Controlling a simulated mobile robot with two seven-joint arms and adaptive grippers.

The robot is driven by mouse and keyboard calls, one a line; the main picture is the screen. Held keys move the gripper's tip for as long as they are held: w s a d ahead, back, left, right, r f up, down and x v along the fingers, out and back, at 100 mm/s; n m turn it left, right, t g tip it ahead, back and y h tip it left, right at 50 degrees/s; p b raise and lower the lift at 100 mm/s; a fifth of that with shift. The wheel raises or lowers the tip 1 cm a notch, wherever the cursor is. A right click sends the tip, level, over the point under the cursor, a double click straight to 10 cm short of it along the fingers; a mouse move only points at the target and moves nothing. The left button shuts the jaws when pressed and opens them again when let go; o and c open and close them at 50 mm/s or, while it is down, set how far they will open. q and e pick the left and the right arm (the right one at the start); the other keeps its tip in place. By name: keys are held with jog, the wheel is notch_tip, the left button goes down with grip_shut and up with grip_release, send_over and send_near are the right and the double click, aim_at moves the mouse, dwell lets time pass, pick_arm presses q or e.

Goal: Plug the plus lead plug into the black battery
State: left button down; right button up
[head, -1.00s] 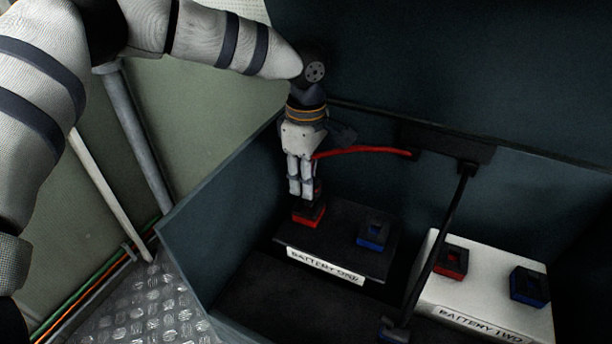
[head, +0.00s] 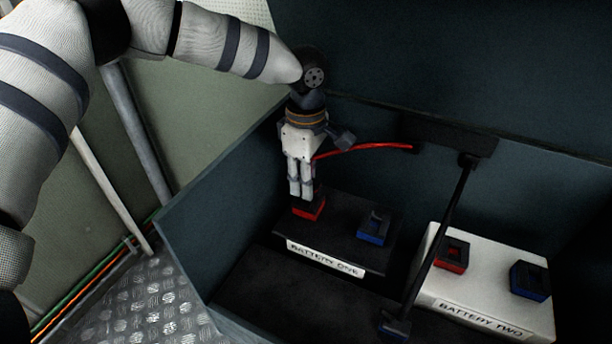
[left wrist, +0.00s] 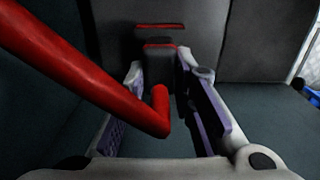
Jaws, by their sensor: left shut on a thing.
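The black battery (head: 290,230), labelled BATTERY ONE, lies in the box with a red socket (head: 309,211) at its left and a blue socket (head: 373,230) at its right. My left gripper (head: 302,194) points down right above the red socket. It is shut on the plus lead plug, a dark block with a red edge (left wrist: 160,57) between the fingers in the left wrist view. The red lead (head: 360,147) runs from there to the back wall, and crosses the left wrist view (left wrist: 85,68). The fingers hide the plug's lower end, so I cannot tell how deep it sits. My right gripper is out of view.
The white battery (head: 490,318), labelled BATTERY TWO, stands to the right with red (head: 452,257) and blue (head: 530,281) sockets. A black lead (head: 437,235) hangs from a wall bracket (head: 450,138) to a blue-marked plug (head: 394,328). The box's walls (head: 200,215) enclose the batteries.

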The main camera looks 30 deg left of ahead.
pick_arm(q)
jog(key=shift+f, duration=0.2)
jog(key=c, duration=1.3)
grip_release()
jog(key=shift+r, duration=0.1)
